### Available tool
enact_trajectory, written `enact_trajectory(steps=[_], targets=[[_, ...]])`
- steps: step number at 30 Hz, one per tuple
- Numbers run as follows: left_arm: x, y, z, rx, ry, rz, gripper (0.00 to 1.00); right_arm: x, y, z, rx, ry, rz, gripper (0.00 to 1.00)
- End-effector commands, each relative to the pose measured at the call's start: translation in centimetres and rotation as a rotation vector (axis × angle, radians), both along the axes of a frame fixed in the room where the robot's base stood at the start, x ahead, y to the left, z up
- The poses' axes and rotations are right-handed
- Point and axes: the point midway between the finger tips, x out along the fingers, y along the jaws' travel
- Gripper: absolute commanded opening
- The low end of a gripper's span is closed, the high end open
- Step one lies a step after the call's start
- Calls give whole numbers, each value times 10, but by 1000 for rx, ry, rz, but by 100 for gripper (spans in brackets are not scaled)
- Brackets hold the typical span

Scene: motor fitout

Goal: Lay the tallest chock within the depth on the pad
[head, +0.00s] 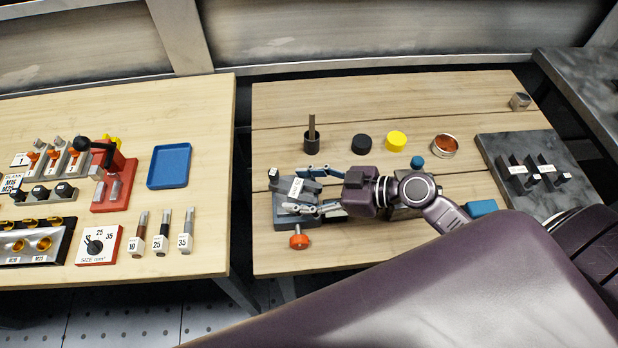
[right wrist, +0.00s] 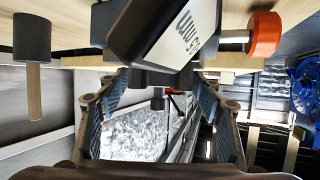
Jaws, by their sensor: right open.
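A grey fixture (head: 283,215) with a white-labelled block (head: 297,186) and an orange knob (head: 299,241) sits at the left of the right-hand wooden table. My right gripper (head: 299,191) is open, with its two fingers on either side of the labelled block. In the right wrist view the dark block (right wrist: 165,40) with the white label shows ahead of the open fingers; I cannot tell whether they touch it. Several small black pieces with white labels, perhaps the chocks (head: 517,172), are on a dark grey slab (head: 500,144) at the right. I cannot rank their heights.
A black holder with a rod (head: 311,138), a black cap (head: 362,145), a yellow cap (head: 396,141) and a round tin (head: 445,146) stand behind my right gripper. My arm hides the table's front right. The left table holds a blue tray (head: 169,166) and several tools.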

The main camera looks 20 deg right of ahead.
Motion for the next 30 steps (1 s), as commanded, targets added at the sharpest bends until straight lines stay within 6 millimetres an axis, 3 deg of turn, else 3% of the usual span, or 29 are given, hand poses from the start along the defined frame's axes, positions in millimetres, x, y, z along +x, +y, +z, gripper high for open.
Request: enact_trajectory(steps=[18, 30], targets=[[2, -2, 0, -2, -3, -1, 0, -60, -75, 41, 1, -3, -1, 60], [2, -2, 0, -2, -3, -1, 0, -67, -85, 48, 2, -6, 0, 60]])
